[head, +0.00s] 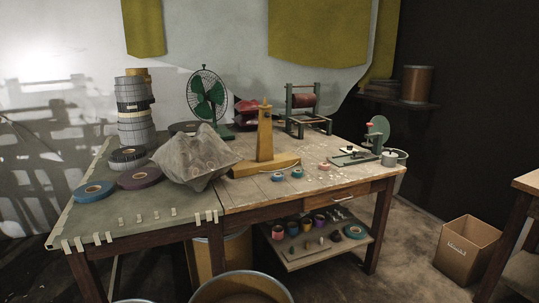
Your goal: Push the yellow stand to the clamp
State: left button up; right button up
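The yellow stand (265,138) is upright near the middle of the table, on a long flat yellow base. A crumpled grey cloth-like lump (196,157) lies close to its left. I cannot tell for sure which thing is the clamp. A device with a green disc (377,133) and a flat base stands at the right end of the table, apart from the stand. A green-framed winder with a reddish roll (303,103) stands at the back. Neither of my grippers is in view.
A green fan (208,98) and a stack of grey rolls (135,113) stand at the back left. Small tape rolls, such as a blue one (297,174) and a pink one (324,166), lie right of the stand. A metal pot (389,158) is near the right edge.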

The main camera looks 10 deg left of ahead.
aim_at(265, 161)
jog(key=i+l+u, duration=0.4)
jog(key=i+l, duration=0.6)
jog(key=i, duration=0.1)
